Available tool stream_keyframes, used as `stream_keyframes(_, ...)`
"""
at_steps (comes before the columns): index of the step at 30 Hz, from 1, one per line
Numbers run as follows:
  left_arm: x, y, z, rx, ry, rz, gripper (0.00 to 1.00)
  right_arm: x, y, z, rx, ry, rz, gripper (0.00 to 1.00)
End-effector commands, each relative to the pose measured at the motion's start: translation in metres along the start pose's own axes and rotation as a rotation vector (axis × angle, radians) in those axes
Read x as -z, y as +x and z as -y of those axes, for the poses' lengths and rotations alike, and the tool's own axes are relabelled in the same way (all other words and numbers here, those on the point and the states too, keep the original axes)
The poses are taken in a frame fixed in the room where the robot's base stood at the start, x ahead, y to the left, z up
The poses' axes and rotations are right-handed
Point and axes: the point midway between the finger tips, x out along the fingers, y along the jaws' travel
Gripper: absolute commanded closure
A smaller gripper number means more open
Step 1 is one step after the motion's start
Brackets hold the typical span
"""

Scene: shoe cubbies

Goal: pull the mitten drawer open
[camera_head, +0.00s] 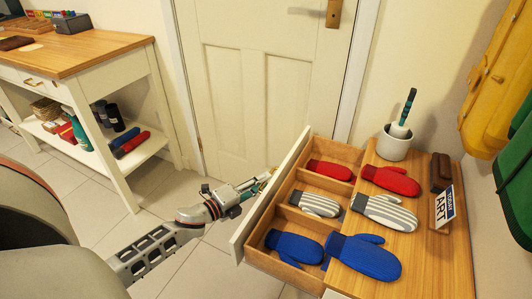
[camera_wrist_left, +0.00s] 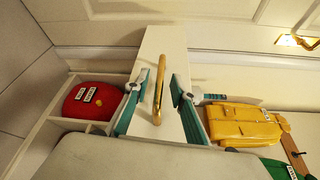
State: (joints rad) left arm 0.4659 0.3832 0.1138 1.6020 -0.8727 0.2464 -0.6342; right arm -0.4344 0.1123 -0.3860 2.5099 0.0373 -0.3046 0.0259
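The mitten drawer (camera_head: 283,187) stands pulled out from the wooden-topped cabinet in the head view. Its compartments hold a red mitten (camera_head: 330,170), a grey-striped mitten (camera_head: 315,203) and a blue mitten (camera_head: 294,247). My left gripper (camera_head: 256,186) is at the outer side of the white drawer front. In the left wrist view the brass handle (camera_wrist_left: 158,88) lies between the two teal fingers of my left gripper (camera_wrist_left: 157,94). The fingers are spread, with a gap on each side of the handle. My right gripper is not in view.
Matching red (camera_head: 391,181), striped (camera_head: 385,213) and blue (camera_head: 364,257) mittens lie on the cabinet top (camera_head: 440,265). A workbench (camera_head: 90,52) is at the left; tiled floor is free between.

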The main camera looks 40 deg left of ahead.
Motion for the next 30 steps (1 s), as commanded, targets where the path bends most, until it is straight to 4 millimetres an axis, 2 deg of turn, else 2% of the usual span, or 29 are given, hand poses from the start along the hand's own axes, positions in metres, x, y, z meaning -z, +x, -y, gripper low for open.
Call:
stream_keyframes(9, 0.001, -0.064, -0.002, -0.003, -0.002, 0.0, 0.75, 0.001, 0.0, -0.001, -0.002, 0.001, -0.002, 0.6)
stream_keyframes(15, 0.0, -0.09, -0.001, -0.001, -0.001, 0.0, 0.75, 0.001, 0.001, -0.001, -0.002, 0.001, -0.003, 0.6)
stream_keyframes(21, 0.0, -0.098, 0.0, 0.0, -0.001, 0.0, 0.75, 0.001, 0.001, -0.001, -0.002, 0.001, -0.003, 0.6)
stream_keyframes(30, 0.0, -0.098, 0.0, 0.0, -0.001, 0.0, 0.75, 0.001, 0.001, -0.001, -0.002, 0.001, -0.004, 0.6)
